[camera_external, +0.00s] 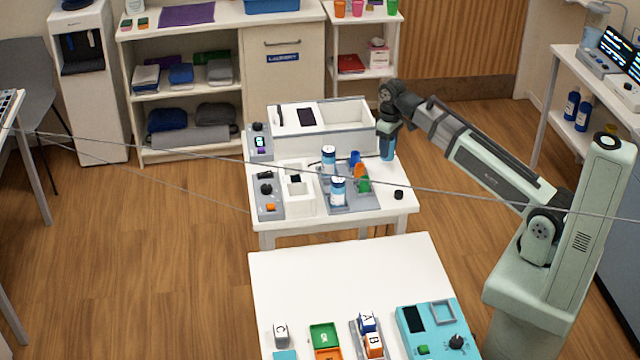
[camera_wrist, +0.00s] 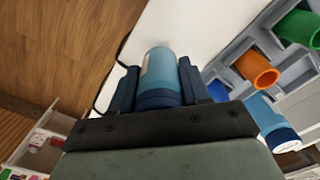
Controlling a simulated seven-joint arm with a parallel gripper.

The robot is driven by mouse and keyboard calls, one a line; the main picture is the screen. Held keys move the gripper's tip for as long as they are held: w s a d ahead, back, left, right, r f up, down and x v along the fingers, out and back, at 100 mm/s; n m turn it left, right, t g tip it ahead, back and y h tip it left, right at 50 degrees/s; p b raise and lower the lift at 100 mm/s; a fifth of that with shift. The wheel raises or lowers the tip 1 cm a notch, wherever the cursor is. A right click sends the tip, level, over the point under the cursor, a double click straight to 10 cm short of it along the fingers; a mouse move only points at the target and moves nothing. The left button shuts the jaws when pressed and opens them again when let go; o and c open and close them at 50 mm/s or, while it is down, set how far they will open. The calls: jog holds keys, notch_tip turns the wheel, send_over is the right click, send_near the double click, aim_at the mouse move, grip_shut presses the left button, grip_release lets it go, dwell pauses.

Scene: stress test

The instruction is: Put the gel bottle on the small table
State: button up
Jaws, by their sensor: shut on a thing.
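My gripper (camera_external: 388,140) is at the right back edge of a small white table (camera_external: 385,210). It is shut on a translucent blue gel bottle (camera_external: 387,152), which points downward from the fingers. In the wrist view the bottle (camera_wrist: 160,72) sits between the two dark fingers, with the white tabletop (camera_wrist: 195,28) and the wooden floor behind it. I cannot tell whether the bottle's base touches the tabletop.
A white open box (camera_external: 345,140) and a control unit (camera_external: 266,190) stand on this table. The grey rack holds an orange cup (camera_wrist: 257,68) and a green one (camera_wrist: 298,27). A small black knob (camera_external: 398,194) lies right of the rack. A nearer white table (camera_external: 330,268) has bare space at its back.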

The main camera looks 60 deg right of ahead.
jog(key=w+a+r+n, duration=0.1)
jog(key=a+r, duration=0.2)
jog(key=a, duration=0.5)
jog(key=w+a+r+n, duration=0.1)
jog(key=a+r, duration=0.2)
jog(key=a, duration=0.6)
jog(key=a+r+n, duration=0.1)
jog(key=a+r, duration=0.2)
jog(key=a, duration=0.6)
jog(key=shift+w+r+n, duration=0.35)
jog(key=shift+w+n, duration=0.05)
jog(key=s+a+f+n, duration=0.1)
jog(key=s+a+n, duration=0.1)
jog(key=s+a, duration=0.3)
jog(key=s+a+f+n, duration=0.1)
jog(key=s+a+n, duration=0.1)
jog(key=a, duration=0.5)
jog(key=s+a+f+n, duration=0.35)
jog(key=s+a, duration=0.25)
jog(key=s, duration=0.3)
jog(key=s+a+f+n, duration=0.3)
jog(key=s+a+f, duration=0.25)
jog(key=s, duration=0.35)
jog(key=shift+w+a+f, duration=0.1)
jog(key=shift+a+f, duration=0.1)
jog(key=shift+f, duration=2.05)
jog(key=shift+w+a+f, duration=0.1)
jog(key=shift+a+f, duration=0.1)
jog(key=shift+f, duration=2.05)
jog(key=shift+f, duration=0.15)
